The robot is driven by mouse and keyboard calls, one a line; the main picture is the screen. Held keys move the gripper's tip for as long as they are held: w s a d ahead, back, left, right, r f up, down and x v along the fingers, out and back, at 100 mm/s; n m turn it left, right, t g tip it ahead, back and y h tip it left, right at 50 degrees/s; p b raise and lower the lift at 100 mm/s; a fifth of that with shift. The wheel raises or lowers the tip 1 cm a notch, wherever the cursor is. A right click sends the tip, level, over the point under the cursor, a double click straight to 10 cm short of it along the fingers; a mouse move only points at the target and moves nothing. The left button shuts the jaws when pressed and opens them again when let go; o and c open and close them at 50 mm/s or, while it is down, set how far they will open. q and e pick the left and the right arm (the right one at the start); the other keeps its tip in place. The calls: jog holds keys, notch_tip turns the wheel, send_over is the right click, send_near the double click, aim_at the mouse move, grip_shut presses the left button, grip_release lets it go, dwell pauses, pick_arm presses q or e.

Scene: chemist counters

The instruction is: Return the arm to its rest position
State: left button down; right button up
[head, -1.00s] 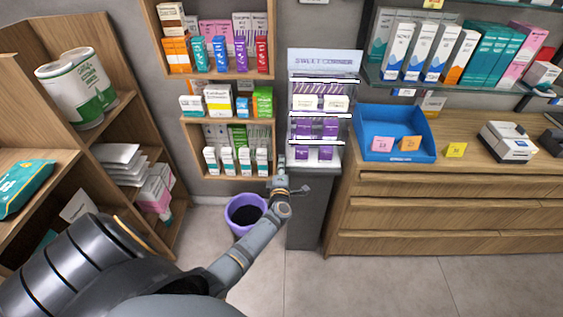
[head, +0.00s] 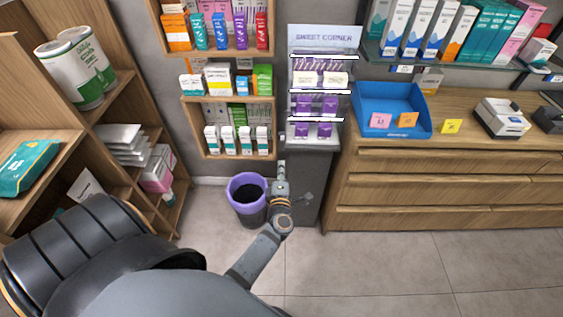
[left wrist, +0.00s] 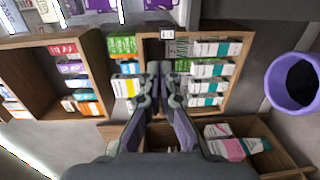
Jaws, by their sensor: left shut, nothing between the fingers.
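My left arm reaches forward from the lower left in the head view. Its gripper (head: 281,166) is in front of the grey pedestal of the sweet display, just right of the purple bin. In the left wrist view the left gripper (left wrist: 160,70) has its two fingers together at the tips, with nothing held. Behind the fingers, apart from them, is a wall shelf with white and teal boxes (left wrist: 210,70). My right gripper is in neither view.
A purple bin (head: 248,208) stands on the floor beside the arm. A sweet display (head: 320,100) stands on the pedestal. A wooden counter (head: 450,165) with a blue tray (head: 390,130) is at right. Wooden shelves (head: 115,115) stand at left. The floor at front right is clear.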

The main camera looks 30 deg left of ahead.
pick_arm(q)
jog(key=shift+f, duration=0.1)
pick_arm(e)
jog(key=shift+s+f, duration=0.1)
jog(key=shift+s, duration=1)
pick_arm(q)
jog(key=s+d+f+m+g+h, duration=0.25)
jog(key=s+f+m, duration=0.3)
jog(key=f, duration=0.45)
jog(key=s+d+f+m+g+h, duration=0.1)
jog(key=s+d+f+m+h, duration=0.15)
jog(key=s+f+m, duration=0.5)
jog(key=s+d+f+m+g+h, duration=0.1)
jog(key=s+f+m+g+h, duration=0.2)
jog(key=f, duration=0.9)
jog(key=s+a+f+m+g, duration=0.2)
jog(key=s+f+m+g, duration=0.1)
jog(key=s, duration=1)
jog(key=s+a+f+m+g, duration=0.2)
jog(key=s+f+m+g, duration=0.2)
jog(key=s+f, duration=0.4)
jog(key=s+m, duration=0.1)
jog(key=s, duration=0.3)
jog(key=shift+s+f+m, duration=0.3)
jog(key=shift+s, duration=0.05)
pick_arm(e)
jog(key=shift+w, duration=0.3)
